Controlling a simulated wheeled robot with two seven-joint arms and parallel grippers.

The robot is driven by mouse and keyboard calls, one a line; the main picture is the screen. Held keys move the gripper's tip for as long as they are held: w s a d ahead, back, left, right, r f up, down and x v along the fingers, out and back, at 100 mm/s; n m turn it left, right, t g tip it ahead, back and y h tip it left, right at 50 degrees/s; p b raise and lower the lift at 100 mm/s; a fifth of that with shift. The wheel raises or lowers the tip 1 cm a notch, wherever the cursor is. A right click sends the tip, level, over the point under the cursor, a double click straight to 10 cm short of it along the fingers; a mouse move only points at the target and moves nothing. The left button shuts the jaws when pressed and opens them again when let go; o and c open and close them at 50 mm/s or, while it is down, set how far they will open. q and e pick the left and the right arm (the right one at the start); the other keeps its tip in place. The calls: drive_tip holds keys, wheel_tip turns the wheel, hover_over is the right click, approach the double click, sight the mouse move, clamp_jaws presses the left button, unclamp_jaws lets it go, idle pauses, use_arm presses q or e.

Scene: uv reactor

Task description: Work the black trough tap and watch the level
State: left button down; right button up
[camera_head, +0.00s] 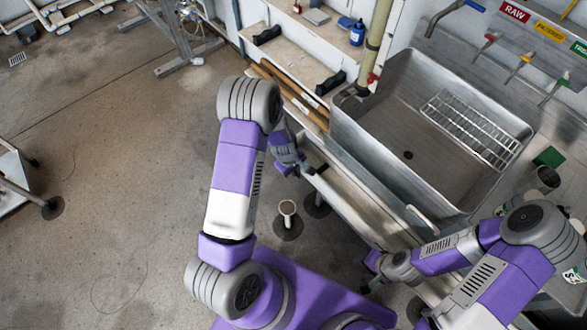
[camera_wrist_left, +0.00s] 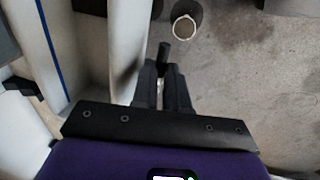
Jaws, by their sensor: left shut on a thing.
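The trough is a grey steel basin (camera_head: 385,130) at the upper right of the head view. Its floor shows a dark drain hole and no visible water. My left gripper (camera_head: 300,168) is beside the trough's left front side, below its rim. In the left wrist view its two dark fingers (camera_wrist_left: 163,82) are shut on a black handle (camera_wrist_left: 164,50), which I take for the black tap. The handle's end sticks out beyond the fingertips. The tap's body is hidden. My right gripper (camera_head: 371,268) is low near the bench front, its fingers too small to read.
A wire rack (camera_head: 470,128) lies in the trough. Taps with coloured handles hang under labels such as RAW (camera_head: 514,12) on the back wall. A shelf with a blue bottle (camera_head: 357,33) stands behind. A floor pipe stub (camera_head: 288,208) is below my left gripper. The left floor is mostly clear.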

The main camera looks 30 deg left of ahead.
use_arm(q)
drive_tip(key=c, duration=1.1)
unclamp_jaws()
drive_tip(key=shift+c, duration=0.2)
